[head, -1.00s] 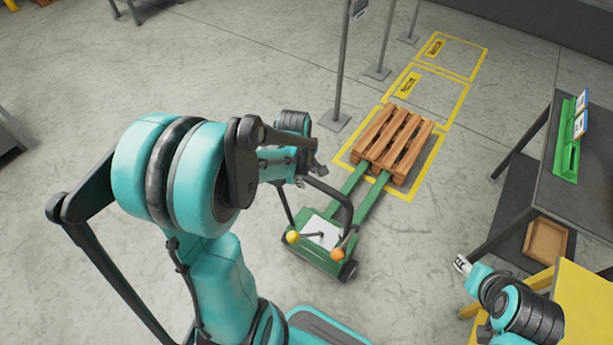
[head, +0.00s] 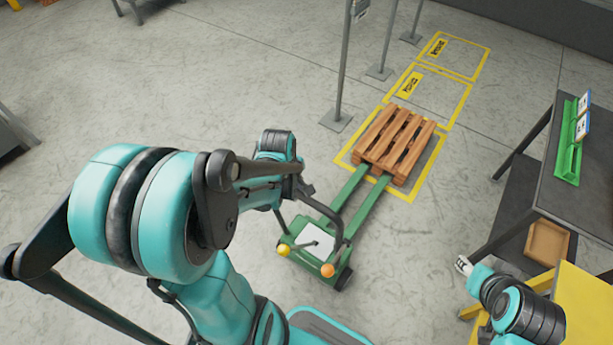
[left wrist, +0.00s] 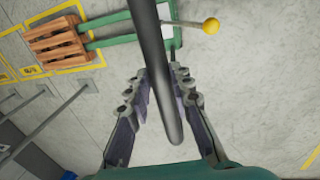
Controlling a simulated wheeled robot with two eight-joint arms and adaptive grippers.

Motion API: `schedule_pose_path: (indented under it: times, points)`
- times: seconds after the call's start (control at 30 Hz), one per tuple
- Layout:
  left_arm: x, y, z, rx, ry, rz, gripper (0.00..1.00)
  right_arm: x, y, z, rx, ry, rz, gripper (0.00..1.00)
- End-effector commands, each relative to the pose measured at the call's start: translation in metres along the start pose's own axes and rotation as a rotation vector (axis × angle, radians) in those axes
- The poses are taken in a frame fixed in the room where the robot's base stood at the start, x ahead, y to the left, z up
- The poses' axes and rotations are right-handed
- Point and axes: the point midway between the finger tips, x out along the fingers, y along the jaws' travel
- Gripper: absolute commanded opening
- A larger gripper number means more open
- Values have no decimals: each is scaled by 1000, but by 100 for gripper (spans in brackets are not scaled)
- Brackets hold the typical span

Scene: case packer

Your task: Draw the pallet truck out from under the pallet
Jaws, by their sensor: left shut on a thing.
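The green pallet truck (head: 302,262) stands in front of the wooden pallet (head: 397,142), and its two green forks (head: 349,187) run up to the pallet's near edge. Their far ends are hidden by the pallet, so I cannot tell how far under it they reach. The truck has a black bar handle (head: 336,228) and a yellow and an orange knob. My left gripper (head: 303,187) is shut on this handle; in the left wrist view the fingers (left wrist: 163,100) lie on both sides of the dark bar (left wrist: 158,70). My right gripper (head: 462,265) hangs at the lower right, its fingers too small to judge.
The pallet sits inside a yellow floor outline (head: 425,180), with more marked bays beyond. Grey posts (head: 340,75) stand to its left. A dark table (head: 590,160) and a yellow stand (head: 585,300) are at the right. The floor left of the truck is clear.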

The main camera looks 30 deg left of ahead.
Motion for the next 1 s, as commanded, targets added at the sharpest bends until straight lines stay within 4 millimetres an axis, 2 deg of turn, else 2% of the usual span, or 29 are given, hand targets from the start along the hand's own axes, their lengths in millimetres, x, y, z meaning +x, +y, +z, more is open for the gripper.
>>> schedule_pose_path:
  times: [0.03,0.1,0.3,0.5,0.87,0.9,0.97,1.0]
  points:
    - [-3,-22,0,-5,1,-18,0,-2,0,-1,0,0,0,40]
    - [-6,-38,1,-5,1,-19,0,-3,0,-2,0,0,0,40]
    - [-14,-70,1,-4,-1,-11,0,-7,0,-5,0,0,0,40]
    - [-17,-84,0,-2,-1,-5,0,-9,0,-6,0,0,0,40]
    - [-17,-87,0,1,-2,-9,0,-9,0,-6,0,0,0,40]
    - [-17,-87,0,1,-2,-10,27,-9,0,-7,0,0,0,40]
    - [-17,-87,0,0,-1,-10,42,-9,0,-7,0,0,0,40]
    - [-17,-87,0,0,-1,-10,42,-9,0,-7,0,0,0,40]
